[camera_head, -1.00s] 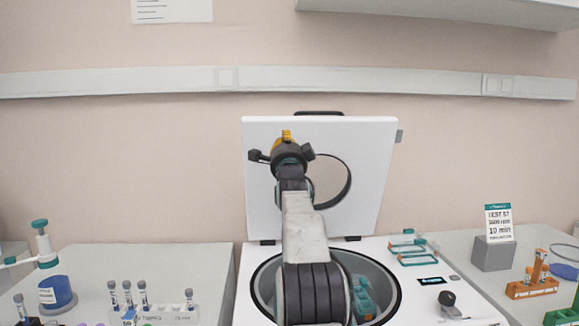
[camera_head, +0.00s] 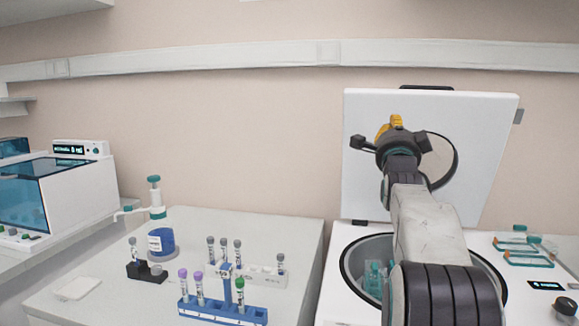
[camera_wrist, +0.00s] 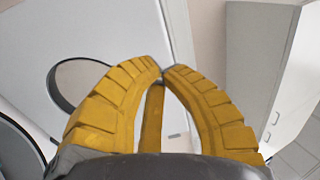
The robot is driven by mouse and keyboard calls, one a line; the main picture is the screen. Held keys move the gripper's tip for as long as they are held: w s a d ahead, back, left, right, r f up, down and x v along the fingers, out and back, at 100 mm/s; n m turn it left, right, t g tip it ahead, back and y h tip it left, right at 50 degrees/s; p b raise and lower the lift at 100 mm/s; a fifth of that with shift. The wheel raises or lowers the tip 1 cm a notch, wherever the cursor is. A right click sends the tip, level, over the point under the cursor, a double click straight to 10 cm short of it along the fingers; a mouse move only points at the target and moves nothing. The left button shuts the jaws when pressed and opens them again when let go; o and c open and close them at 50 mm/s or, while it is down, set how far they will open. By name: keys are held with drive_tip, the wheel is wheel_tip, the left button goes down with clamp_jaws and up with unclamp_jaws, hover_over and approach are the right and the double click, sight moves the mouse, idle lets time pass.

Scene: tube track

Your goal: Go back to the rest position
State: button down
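My gripper (camera_head: 396,122) is raised in front of the open white lid (camera_head: 495,130) of the centrifuge in the head view. In the wrist view its yellow fingers (camera_wrist: 163,72) come together at the tips with nothing between them. My arm reaches up over the centrifuge bowl (camera_head: 350,262) and hides part of it. Teal holders (camera_head: 374,278) show inside the bowl.
A blue rack (camera_head: 205,312) with capped tubes and a white rack (camera_head: 262,275) with grey-capped tubes stand on the left bench. Teal-edged racks (camera_head: 528,256) lie right of the bowl.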

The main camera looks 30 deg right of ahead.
drive_tip(key=w+a+f+n+g+y, duration=0.2)
drive_tip(key=a+f+n+y, duration=0.45)
drive_tip(key=a+f, duration=0.55)
drive_tip(key=s+a+f+n+g+y, duration=0.2)
drive_tip(key=s+a+f+n, duration=0.2)
drive_tip(key=a+f, duration=0.35)
drive_tip(key=s+a+f+n+g+y, duration=0.3)
drive_tip(key=s+a+f+n, duration=0.15)
drive_tip(key=a+f, duration=0.3)
drive_tip(key=s+a+f+n+g+y, duration=0.1)
drive_tip(key=s+a+f+n+g, duration=0.1)
drive_tip(key=s+a+f+n, duration=0.4)
drive_tip(key=s+a+f+n+g+y, duration=0.1)
drive_tip(key=s+f+g, duration=0.25)
drive_tip(key=s, duration=0.45)
drive_tip(key=s+a+f+n+g+y, duration=0.1)
drive_tip(key=s+a+f+n+g, duration=0.1)
drive_tip(key=s+a+f+n, duration=0.35)
wheel_tip(320, 180, up, 13)
drive_tip(key=s+d+m+p, duration=0.1)
drive_tip(key=s+p, duration=0.1)
drive_tip(key=p, duration=1)
drive_tip(key=shift+d+t, duration=0.25)
drive_tip(key=shift+t, duration=0.2)
